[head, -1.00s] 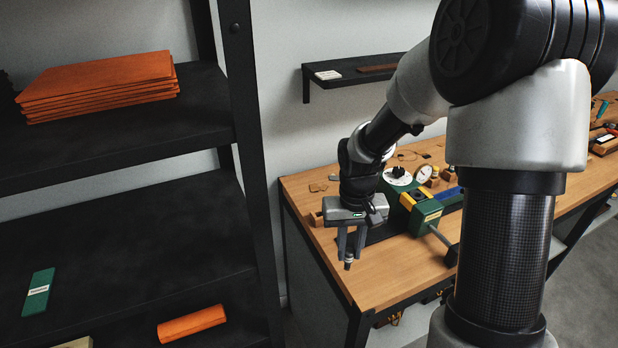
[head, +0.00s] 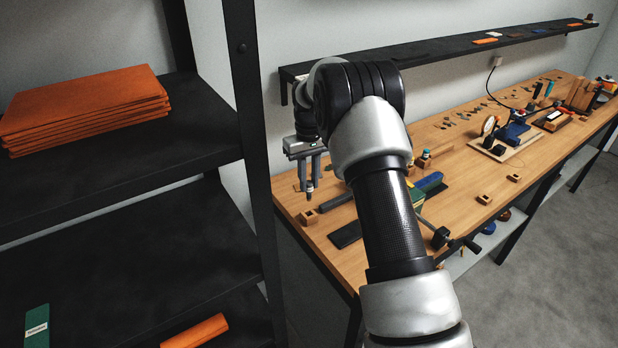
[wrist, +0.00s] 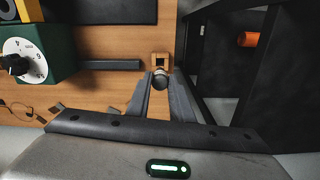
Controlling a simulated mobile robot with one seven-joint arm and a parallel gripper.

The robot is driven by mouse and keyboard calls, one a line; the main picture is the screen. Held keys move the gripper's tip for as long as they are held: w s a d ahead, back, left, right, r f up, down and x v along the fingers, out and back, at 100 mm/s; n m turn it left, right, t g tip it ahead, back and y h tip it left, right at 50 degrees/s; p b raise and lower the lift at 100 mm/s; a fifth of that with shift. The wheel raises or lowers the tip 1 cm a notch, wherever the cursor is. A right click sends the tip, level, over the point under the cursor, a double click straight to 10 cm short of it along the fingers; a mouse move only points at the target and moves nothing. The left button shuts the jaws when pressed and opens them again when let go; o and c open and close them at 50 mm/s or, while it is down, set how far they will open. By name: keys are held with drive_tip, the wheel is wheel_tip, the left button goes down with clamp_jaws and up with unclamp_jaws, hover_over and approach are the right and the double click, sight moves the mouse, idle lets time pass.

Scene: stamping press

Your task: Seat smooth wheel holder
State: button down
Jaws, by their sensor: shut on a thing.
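My gripper (head: 310,178) points down over the left end of the workbench. It is shut on a small dark, round-ended holder (head: 309,191), which also shows between the fingertips in the wrist view (wrist: 160,82). A small wooden block with a square opening (head: 309,217) stands on the bench below the held holder. In the wrist view the block (wrist: 161,59) lies just beyond the holder's end. The holder looks apart from the block in the head view. The fingers hide part of the holder.
The green press with a white dial (wrist: 20,48) is beside the block in the wrist view, mostly hidden by my arm in the head view. A dark bar (wrist: 112,65) lies nearby. A black rack (head: 245,120) stands left of the workbench (head: 455,170).

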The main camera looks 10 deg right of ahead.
sight(309, 200)
idle(0.3)
drive_tip(key=shift+f+b, duration=1.25)
drive_tip(key=shift+f, duration=0.95)
drive_tip(key=shift+f, duration=0.2)
drive_tip(key=shift+f+b, duration=1.15)
drive_tip(key=shift+f, duration=0.5)
drive_tip(key=shift+f, duration=0.15)
drive_tip(key=c, duration=1.5)
unclamp_jaws()
